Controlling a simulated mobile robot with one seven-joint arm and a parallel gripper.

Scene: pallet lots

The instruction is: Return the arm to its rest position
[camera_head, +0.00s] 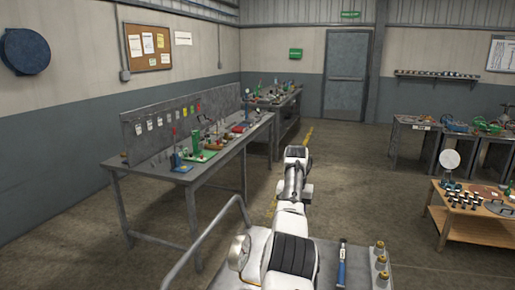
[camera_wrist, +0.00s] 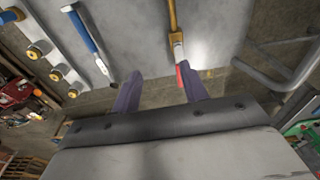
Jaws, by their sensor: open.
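My white arm (camera_head: 290,222) reaches forward and up from my base in the head view, with dark padding on its near link. The fingers of my gripper (camera_wrist: 160,90) show in the wrist view as two purple tips set well apart, with nothing between them. I cannot make out the fingertips in the head view. Past the fingers in the wrist view lies a grey deck with a blue-handled tool (camera_wrist: 84,32) and a yellow tool with a red tip (camera_wrist: 175,38). The fingers appear apart from both tools.
Several brass-capped white cylinders (camera_head: 381,263) stand beside the blue-handled tool on the deck. A metal rail (camera_head: 205,240) edges the deck at left. A long grey workbench (camera_head: 190,178) with tools stands left of the arm. A wooden table (camera_head: 465,228) stands at right, with open floor between.

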